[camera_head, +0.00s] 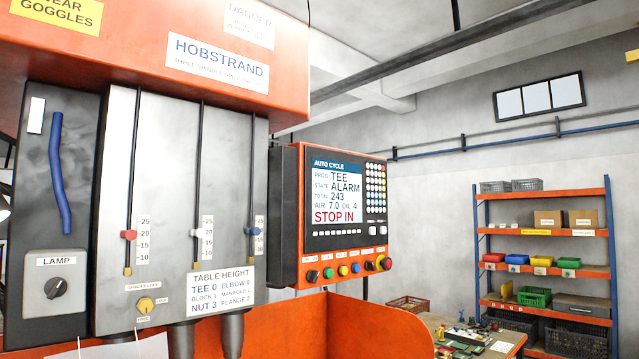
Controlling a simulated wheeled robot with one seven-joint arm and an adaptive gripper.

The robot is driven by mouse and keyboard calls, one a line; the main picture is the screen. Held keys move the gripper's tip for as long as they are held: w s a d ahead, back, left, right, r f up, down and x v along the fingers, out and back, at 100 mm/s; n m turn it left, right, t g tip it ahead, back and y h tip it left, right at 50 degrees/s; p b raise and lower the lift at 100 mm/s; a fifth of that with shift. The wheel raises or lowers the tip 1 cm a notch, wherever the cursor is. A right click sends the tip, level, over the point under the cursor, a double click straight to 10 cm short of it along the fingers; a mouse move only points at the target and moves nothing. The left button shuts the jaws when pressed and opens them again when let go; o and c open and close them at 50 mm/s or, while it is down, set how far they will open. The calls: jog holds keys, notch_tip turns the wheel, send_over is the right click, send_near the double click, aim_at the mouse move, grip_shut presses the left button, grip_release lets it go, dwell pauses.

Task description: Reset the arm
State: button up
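My arm and gripper are not in the head view, so their pose and the state of the fingers cannot be seen. An orange and grey drilling machine (180,130) labelled HOBSTRAND fills the left of the view. Its control panel (346,210) stands at the centre, with a lit screen (337,193) reading TEE, ALARM, 243 and STOP IN. A row of coloured buttons and knobs (349,270) runs along the panel's lower edge.
A workbench (510,337) with small parts stands at lower right. A shelving rack (546,272) with coloured bins is against the back wall. An orange guard wall (350,325) is low in front. A lamp switch (55,288) is at lower left.

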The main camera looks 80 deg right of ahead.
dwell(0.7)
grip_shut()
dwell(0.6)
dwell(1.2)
